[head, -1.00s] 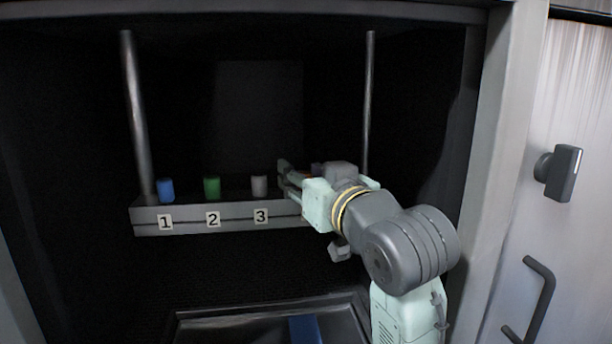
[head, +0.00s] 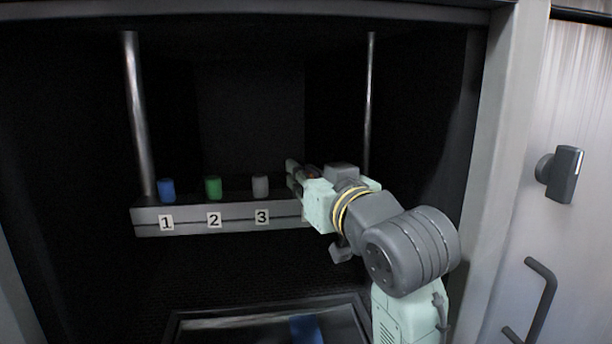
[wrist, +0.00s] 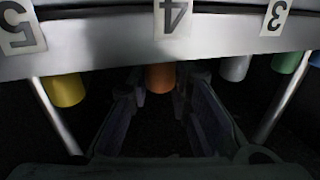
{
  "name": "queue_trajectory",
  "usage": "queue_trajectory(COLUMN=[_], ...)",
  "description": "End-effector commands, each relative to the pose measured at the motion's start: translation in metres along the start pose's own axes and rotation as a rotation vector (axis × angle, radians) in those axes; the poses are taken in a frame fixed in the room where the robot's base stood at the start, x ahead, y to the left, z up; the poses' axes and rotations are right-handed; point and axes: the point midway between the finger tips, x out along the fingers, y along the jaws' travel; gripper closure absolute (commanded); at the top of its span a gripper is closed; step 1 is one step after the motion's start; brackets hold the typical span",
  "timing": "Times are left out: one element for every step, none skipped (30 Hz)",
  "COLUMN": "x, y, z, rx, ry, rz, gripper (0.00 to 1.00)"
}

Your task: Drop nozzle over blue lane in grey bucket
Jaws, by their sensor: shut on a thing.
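An orange nozzle (wrist: 160,78) stands at label 4 on the rack, between the fingers of my gripper (wrist: 155,95) in the wrist view. My gripper is shut on it. In the head view my gripper (head: 293,176) is at the rack's right part, just right of label 3, and mostly hides the nozzle. The grey bucket (head: 190,325) is low in the head view, cut off by the bottom edge. A blue lane (head: 306,328) shows inside it.
The rack (head: 190,218) also holds blue (head: 167,190), green (head: 213,188) and grey (head: 260,187) nozzles at labels 1 to 3. A yellow nozzle (wrist: 65,90) is at label 5. Metal posts (head: 137,115) stand at both sides. A cabinet wall (head: 500,150) is at right.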

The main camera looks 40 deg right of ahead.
Motion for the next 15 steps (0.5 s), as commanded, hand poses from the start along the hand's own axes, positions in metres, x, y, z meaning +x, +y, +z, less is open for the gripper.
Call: queue_trajectory(x=[0.0,0.0,0.0,0.0,0.0,0.0,0.0,0.0,0.0,0.0,0.0,0.0,0.0,0.0,0.0], y=[0.0001,0.0001,0.0001,0.0001,0.0001,0.0001,0.0001,0.0001,0.0001,0.0001,0.0,0.0,-0.0001,-0.0001,-0.0002], z=[0.0002,0.0002,0.0002,0.0002,0.0001,0.0001,0.0,0.0,-0.0003,-0.0005,-0.0008,-0.0014,-0.0018,-0.0023,-0.003], rx=[0.0,0.0,0.0,0.0,0.0,0.0,0.0,0.0,0.0,0.0,0.0,0.0,0.0,0.0,-0.001], ry=[0.0,0.0,-0.001,-0.001,0.0,0.0,0.0,0.0,0.0,0.0,0.0,0.0,0.0,0.0,0.001], rz=[0.0,0.0,0.0,0.0,0.0,0.0,0.0,0.0,0.0,0.0,0.0,0.0,0.0,0.0,0.0], gripper=[1.0,1.0,1.0,1.0,1.0,1.0,1.0,1.0,1.0,1.0,1.0,1.0,1.0,1.0,1.0])
